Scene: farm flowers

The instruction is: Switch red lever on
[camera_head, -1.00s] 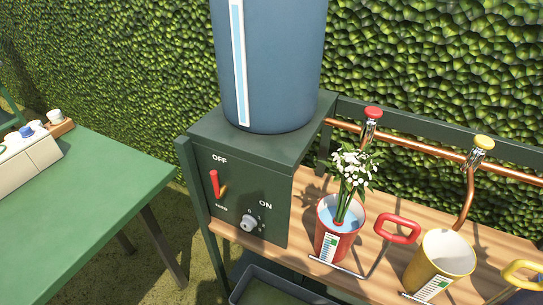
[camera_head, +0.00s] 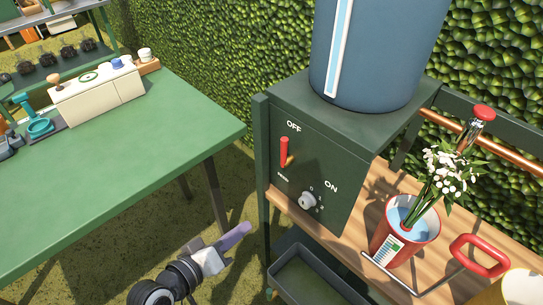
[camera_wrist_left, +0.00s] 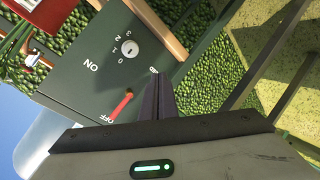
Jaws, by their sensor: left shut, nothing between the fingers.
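The red lever (camera_head: 284,152) is on the front of a dark green control box (camera_head: 345,190), pointing up beside the word OFF, with ON lower right. The lever also shows in the left wrist view (camera_wrist_left: 121,105), near the OFF label, to the left of my fingers. My left gripper (camera_head: 236,236) is below and left of the box in the head view, apart from the lever. Its fingers are shut with nothing between them (camera_wrist_left: 158,97). My right gripper is not in view.
A white knob (camera_head: 307,201) sits below the lever. A blue tank (camera_head: 378,55) stands on the box. A red watering can (camera_head: 405,235) with white flowers is on the wooden shelf to the right. A green table (camera_head: 120,160) is at left, with a gap before the box.

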